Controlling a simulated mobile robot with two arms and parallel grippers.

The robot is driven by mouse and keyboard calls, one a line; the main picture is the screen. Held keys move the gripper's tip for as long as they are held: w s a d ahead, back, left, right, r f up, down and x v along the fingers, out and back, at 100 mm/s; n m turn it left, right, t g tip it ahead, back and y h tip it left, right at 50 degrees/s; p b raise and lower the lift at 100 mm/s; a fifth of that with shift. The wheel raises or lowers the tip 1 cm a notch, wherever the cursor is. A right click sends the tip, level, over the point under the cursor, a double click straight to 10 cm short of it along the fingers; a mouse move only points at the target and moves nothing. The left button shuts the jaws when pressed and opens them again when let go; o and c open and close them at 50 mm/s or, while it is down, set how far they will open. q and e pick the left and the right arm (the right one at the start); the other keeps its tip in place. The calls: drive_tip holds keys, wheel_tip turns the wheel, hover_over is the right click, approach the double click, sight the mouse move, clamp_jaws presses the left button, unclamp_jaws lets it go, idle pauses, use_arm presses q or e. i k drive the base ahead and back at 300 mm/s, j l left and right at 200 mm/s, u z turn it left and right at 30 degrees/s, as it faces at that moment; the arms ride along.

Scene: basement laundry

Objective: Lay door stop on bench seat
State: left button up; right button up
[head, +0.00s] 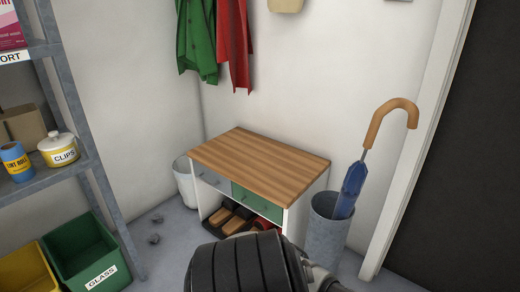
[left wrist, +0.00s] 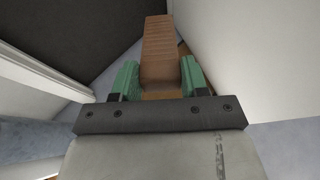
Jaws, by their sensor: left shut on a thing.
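The door stop (left wrist: 159,45) is a brown, ribbed wedge, seen in the left wrist view. My left gripper (left wrist: 160,78) is shut on it, with one green finger on each side, and the wedge's long part points away from the wrist. The bench seat (head: 262,157) is a bare wooden top on a white cabinet with grey and green drawers, in the middle of the head view. In the head view, my dark arm link covers the floor in front of the bench, and neither the door stop nor a gripper shows. My right gripper is in neither view.
A grey umbrella stand (head: 329,222) with a blue umbrella (head: 352,188) is right of the bench. A white bin (head: 185,181) is at its left. Shoes (head: 238,221) sit under it. A green coat (head: 196,40) and a red one (head: 234,45) hang above. Shelving (head: 72,110) stands left.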

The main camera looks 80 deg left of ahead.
sight(275, 174)
drive_tip(key=j+u, duration=0.25)
drive_tip(key=u, duration=0.15)
drive_tip(key=j+u, duration=0.35)
drive_tip(key=i+j+u, duration=0.1)
drive_tip(key=u, duration=0.3)
drive_tip(key=i+j+u, duration=0.1)
drive_tip(key=j+u, duration=0.25)
drive_tip(key=i+j, duration=0.4)
drive_tip(key=j, duration=0.25)
